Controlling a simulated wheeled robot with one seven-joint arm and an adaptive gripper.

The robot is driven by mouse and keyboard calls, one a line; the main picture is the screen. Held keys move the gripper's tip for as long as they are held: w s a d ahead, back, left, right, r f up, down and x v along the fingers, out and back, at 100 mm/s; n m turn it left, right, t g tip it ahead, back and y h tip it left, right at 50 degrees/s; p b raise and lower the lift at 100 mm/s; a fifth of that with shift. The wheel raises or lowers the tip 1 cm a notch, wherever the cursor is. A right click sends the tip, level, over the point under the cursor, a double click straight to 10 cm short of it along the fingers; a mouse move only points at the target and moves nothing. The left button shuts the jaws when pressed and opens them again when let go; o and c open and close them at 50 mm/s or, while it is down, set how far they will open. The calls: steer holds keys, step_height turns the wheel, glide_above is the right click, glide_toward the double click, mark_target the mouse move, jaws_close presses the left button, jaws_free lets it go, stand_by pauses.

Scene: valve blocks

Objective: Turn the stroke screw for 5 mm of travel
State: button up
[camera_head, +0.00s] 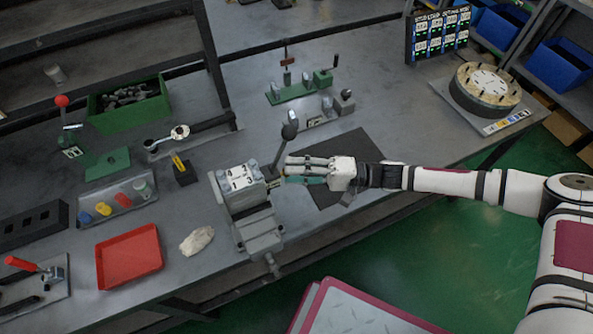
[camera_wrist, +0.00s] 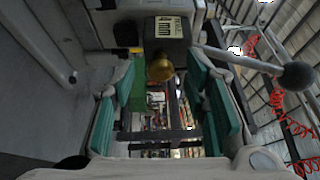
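The valve block (camera_head: 240,180), grey with a numbered white top, sits in a grey vise (camera_head: 258,235) on the bench. In the wrist view the block's dark end face (camera_wrist: 120,28) carries a small label with "mm" (camera_wrist: 168,27). A round brass stroke screw (camera_wrist: 160,66) sticks out below that label. My gripper (camera_head: 290,174) is at the right side of the block. In the wrist view my gripper (camera_wrist: 161,75) is open, its green pads either side of the screw near the tips, with a gap on each side.
A lever with a dark ball knob (camera_head: 290,130) rises beside the block; the ball also shows in the wrist view (camera_wrist: 297,76), right of my fingers. A black mat (camera_head: 345,150) lies under my wrist. A red tray (camera_head: 129,256) and a pale rag (camera_head: 197,240) lie left of the vise.

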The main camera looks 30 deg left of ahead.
steer(key=v, duration=1.2)
stand_by(0.5)
